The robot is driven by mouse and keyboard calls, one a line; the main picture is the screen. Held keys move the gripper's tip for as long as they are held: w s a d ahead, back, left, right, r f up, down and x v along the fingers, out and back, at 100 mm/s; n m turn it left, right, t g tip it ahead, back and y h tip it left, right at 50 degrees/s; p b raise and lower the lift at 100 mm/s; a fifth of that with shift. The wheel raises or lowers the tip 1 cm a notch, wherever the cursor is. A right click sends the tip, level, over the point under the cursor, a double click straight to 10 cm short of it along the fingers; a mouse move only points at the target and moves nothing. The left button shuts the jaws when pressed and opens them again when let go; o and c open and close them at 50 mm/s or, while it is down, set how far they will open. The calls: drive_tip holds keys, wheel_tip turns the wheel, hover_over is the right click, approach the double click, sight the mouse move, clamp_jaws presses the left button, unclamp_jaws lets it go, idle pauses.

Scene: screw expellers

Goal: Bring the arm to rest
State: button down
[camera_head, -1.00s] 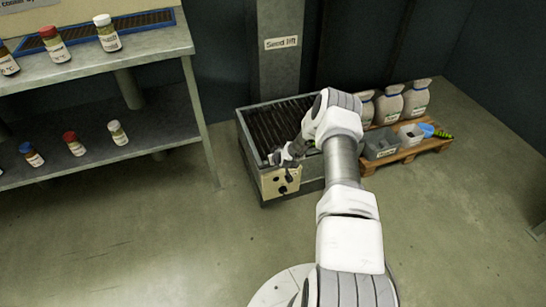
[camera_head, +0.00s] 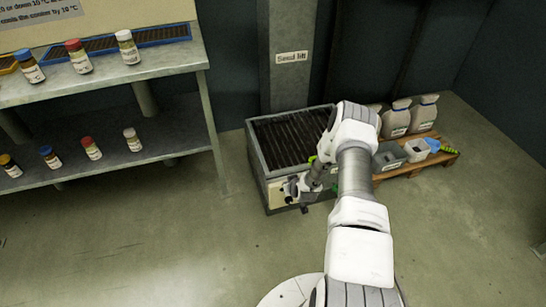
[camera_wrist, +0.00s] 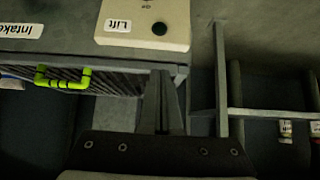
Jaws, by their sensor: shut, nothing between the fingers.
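My arm reaches from the bottom of the head view toward the seed lift's grated bin (camera_head: 252,150). My gripper (camera_head: 289,190) is in front of the bin's pale control box (camera_head: 277,200) and partly hides it. In the wrist view, my gripper (camera_wrist: 161,98) has its dark fingers together, with nothing between them. The control box (camera_wrist: 135,12), labelled "Lift", has a dark round button and lies beyond the fingertips. I cannot tell whether the fingers touch anything.
A bright green handle (camera_wrist: 62,78) is beside the grate, near an "Intake" label (camera_wrist: 15,31). A shelf bench (camera_head: 110,75) with several bottles stands left. A pallet (camera_head: 435,152) with sacks and bins is right. The floor in front is open.

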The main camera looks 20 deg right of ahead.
drive_tip(key=w+a+r+n+g, duration=0.1)
drive_tip(key=a+r, duration=0.1)
drive_tip(key=r, duration=1.4)
drive_tip(key=a+r+n+g, duration=0.1)
drive_tip(key=a+r, duration=0.1)
drive_tip(key=r, duration=1.5)
drive_tip(key=s+a+r, duration=0.3)
drive_tip(key=s+r, duration=0.4)
drive_tip(key=r, duration=0.1)
drive_tip(key=s+a+r, duration=0.4)
drive_tip(key=s+r, duration=0.2)
drive_tip(key=r, duration=0.2)
drive_tip(key=s+a+r+m+g, duration=0.1)
drive_tip(key=s+a+r, duration=0.2)
drive_tip(key=s, duration=0.8)
drive_tip(key=s+a+r, duration=0.2)
drive_tip(key=s+r, duration=0.1)
drive_tip(key=s, duration=0.7)
wheel_tip(320, 180, up, 24)
drive_tip(key=p, duration=2.4)
drive_tip(key=shift+r, duration=0.15)
